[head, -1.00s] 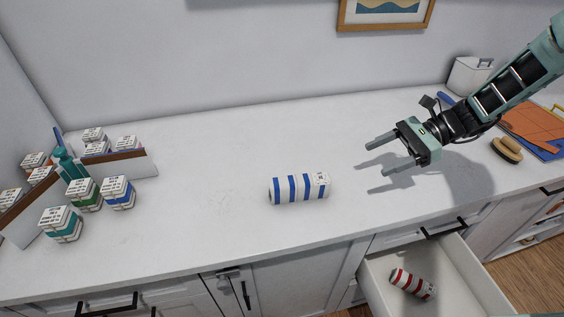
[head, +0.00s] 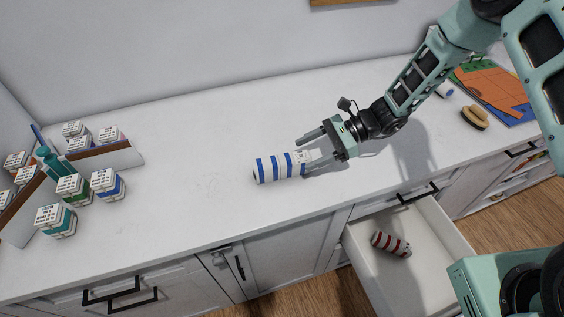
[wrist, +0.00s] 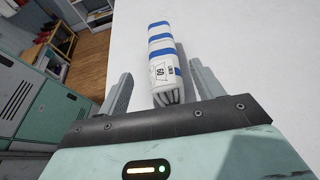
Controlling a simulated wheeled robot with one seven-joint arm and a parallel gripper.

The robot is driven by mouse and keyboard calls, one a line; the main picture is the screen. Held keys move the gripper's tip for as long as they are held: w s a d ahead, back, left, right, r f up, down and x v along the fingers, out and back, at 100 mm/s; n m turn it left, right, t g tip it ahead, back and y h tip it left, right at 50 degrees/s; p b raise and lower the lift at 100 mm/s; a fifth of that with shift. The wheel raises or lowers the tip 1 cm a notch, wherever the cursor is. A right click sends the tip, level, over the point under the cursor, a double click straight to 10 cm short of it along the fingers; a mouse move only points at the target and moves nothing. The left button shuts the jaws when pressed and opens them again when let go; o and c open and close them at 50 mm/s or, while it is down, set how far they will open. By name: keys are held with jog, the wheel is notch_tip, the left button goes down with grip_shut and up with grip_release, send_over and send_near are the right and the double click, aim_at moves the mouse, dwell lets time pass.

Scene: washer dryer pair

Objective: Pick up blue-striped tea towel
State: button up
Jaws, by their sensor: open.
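The blue-striped tea towel (head: 281,167) is a rolled white bundle with blue bands, lying on its side on the white countertop in the head view. My gripper (head: 308,149) is open, with its fingers pointing left at the towel's right end. In the wrist view the towel (wrist: 163,62) lies ahead, its near end between the two open fingers (wrist: 160,92). The fingers do not close on it. I cannot tell whether either finger touches the towel.
An open drawer (head: 425,254) below the counter holds a red-striped roll (head: 390,243). Several labelled small boxes (head: 107,184) and a low divider (head: 110,158) stand at the left. A brush (head: 474,117) and an orange sheet (head: 490,86) lie at the far right.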

aim_at(299, 155)
jog(key=p+x, duration=0.1)
jog(key=x, duration=0.1)
jog(key=p+x, duration=0.1)
jog(key=x, duration=0.1)
jog(key=shift+w+a, duration=0.15)
jog(key=shift+w, duration=0.1)
jog(key=shift+c, duration=0.3)
jog(key=c, duration=1)
